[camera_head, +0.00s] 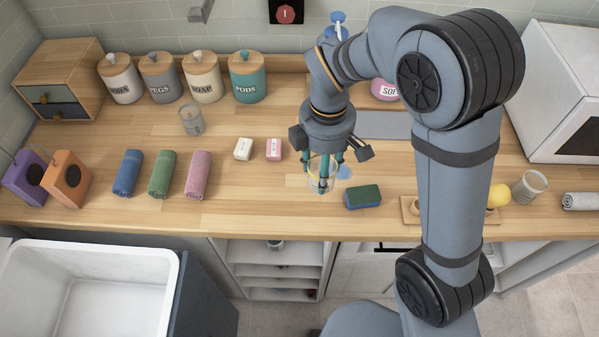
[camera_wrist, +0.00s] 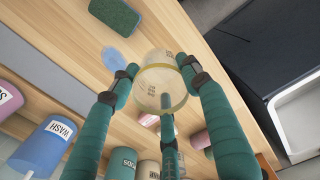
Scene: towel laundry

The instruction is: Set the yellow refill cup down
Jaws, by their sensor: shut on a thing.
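The yellow refill cup (camera_head: 321,183) is a clear cup with a yellow band; in the wrist view (camera_wrist: 160,92) it sits between my teal fingers. My gripper (camera_head: 323,172) points down and is shut around it, over the front middle of the wooden counter (camera_head: 250,210). A flat blue patch (camera_head: 344,172) lies just right of the cup in the head view, and it also shows in the wrist view (camera_wrist: 118,58). I cannot tell whether the cup's base touches the counter. My fingers hide part of the cup.
A green and blue sponge (camera_head: 363,197) lies right of the cup. White (camera_head: 243,149) and pink (camera_head: 273,149) blocks and rolled towels (camera_head: 161,174) lie left. Lidded jars (camera_head: 202,78) stand behind. Another clear cup (camera_head: 191,121) stands back left. The counter's front edge is close.

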